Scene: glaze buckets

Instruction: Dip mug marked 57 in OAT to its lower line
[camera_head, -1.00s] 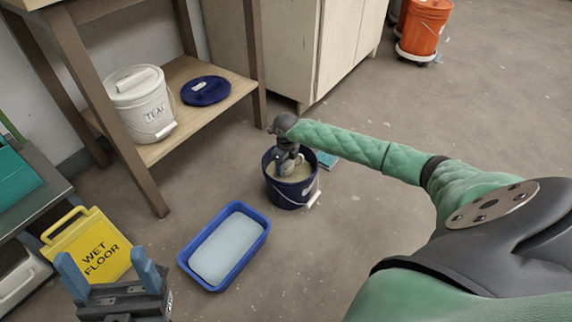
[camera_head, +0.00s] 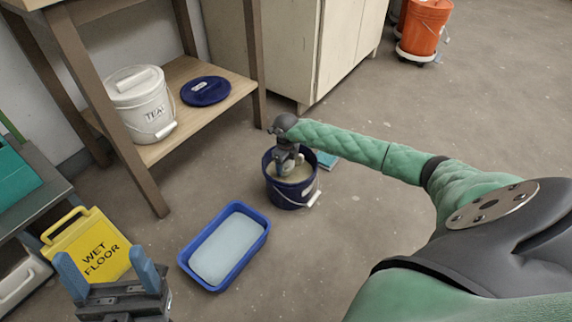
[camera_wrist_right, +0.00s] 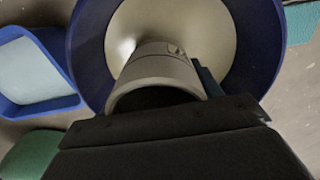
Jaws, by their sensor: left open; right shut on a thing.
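A dark blue bucket (camera_head: 291,198) of beige glaze (camera_wrist_right: 215,30) stands on the floor. Its label cannot be read. My right gripper (camera_head: 289,158) points down into its mouth, shut on a grey-beige mug (camera_wrist_right: 158,75). In the right wrist view the mug's open rim faces the camera and its far end is at the glaze. A small dark mark shows on its side, but no number or line is readable. I cannot tell how deep it sits. My left gripper (camera_head: 111,270) is open and empty at the lower left, far from the bucket.
A blue tray (camera_head: 183,262) with a pale filling lies left of the bucket. A yellow wet-floor sign (camera_head: 88,245) stands near my left gripper. A shelf holds a white TEAL bucket (camera_head: 139,110) and a blue lid (camera_head: 206,91).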

